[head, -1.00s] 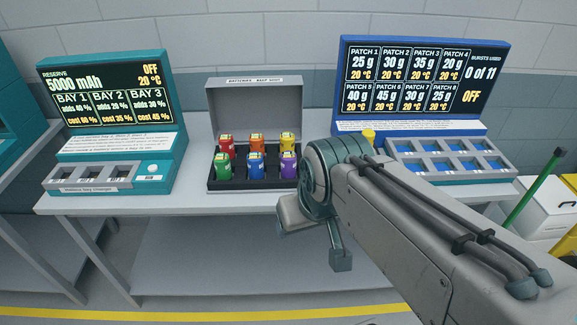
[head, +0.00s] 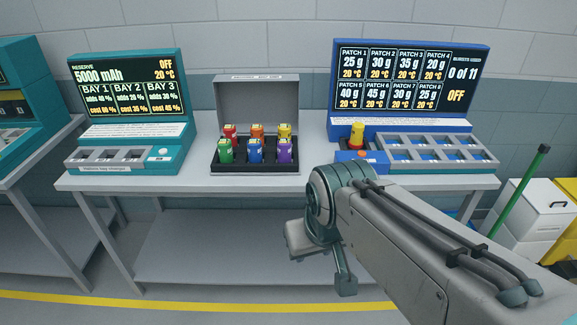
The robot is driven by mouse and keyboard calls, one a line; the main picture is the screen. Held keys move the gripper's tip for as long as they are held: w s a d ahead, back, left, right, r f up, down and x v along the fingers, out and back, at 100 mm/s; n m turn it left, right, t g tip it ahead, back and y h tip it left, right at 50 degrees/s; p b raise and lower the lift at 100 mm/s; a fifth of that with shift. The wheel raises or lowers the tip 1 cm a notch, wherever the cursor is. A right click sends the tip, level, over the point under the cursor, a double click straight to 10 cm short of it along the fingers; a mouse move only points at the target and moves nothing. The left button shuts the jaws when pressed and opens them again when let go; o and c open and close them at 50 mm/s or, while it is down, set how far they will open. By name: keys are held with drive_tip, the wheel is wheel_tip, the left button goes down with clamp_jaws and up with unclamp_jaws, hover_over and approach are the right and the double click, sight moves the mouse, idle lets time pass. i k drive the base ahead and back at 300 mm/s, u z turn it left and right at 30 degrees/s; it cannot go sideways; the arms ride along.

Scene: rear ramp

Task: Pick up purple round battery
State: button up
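The purple round battery (head: 285,151) stands upright in the front row of the open battery case (head: 257,172), at the right end. A blue battery (head: 256,151) is to its left and a yellow one (head: 285,131) is behind it. Green (head: 225,151), red (head: 230,132) and orange (head: 257,131) batteries fill the other places. My arm reaches in from the lower right. My gripper (head: 322,268) hangs low in front of the table, below and to the right of the case, apart from the batteries. Its fingers are too unclear to judge their opening.
A teal bay charger (head: 125,140) stands left of the case. A blue patch station (head: 430,125) with a yellow-topped knob (head: 357,134) stands right. The grey table's (head: 210,185) front edge lies between my gripper and the case. A green pole (head: 520,190) and bins (head: 530,215) are far right.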

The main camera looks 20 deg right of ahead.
sight(284, 144)
drive_tip(key=z, duration=0.5)
drive_tip(key=i, duration=1.5)
drive_tip(key=u, duration=0.6)
